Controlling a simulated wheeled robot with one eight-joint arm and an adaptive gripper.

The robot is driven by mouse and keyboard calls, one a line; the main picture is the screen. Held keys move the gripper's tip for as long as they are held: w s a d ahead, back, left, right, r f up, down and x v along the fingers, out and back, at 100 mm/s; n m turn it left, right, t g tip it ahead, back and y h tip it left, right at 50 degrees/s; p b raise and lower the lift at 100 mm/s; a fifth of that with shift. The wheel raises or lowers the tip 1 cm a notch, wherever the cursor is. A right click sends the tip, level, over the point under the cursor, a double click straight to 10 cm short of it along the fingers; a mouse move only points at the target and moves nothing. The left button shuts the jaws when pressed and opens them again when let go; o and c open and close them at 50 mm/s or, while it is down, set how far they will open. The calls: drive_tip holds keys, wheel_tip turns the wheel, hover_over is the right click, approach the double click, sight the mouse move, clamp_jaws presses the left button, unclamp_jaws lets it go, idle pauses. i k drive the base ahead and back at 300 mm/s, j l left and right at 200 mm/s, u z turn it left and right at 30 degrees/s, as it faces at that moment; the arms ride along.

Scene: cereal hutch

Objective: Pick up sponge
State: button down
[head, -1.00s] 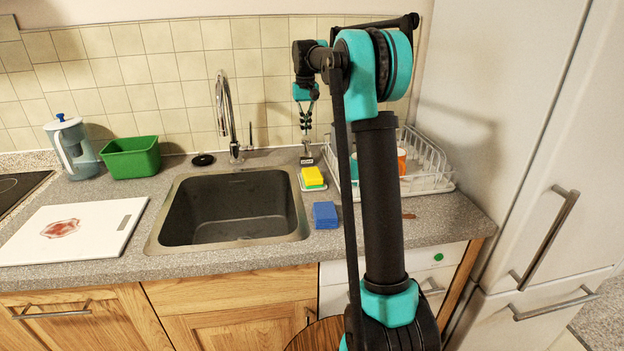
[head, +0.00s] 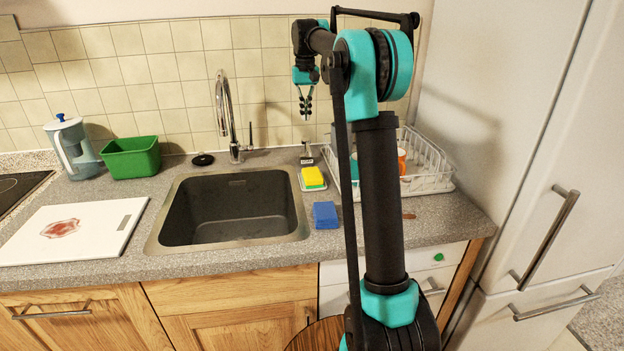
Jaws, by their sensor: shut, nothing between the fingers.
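A yellow and green sponge (head: 313,178) lies on a small white dish at the right edge of the sink. A blue sponge-like block (head: 325,215) lies on the counter in front of it, nearer to me. My gripper (head: 306,118) hangs in the air above and behind the yellow sponge, pointing down, in front of the tiled wall. Its fingers are shut and empty, apart from both blocks.
The sink (head: 232,207) is left of the sponges, with a tall faucet (head: 230,115) behind it. A white dish rack (head: 425,165) with cups stands right. A small dark-and-light item (head: 306,155) stands behind the sponge. A green tub (head: 131,157), pitcher (head: 71,148) and cutting board (head: 75,232) are left.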

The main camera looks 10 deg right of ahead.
sight(312, 177)
drive_tip(key=k, duration=1)
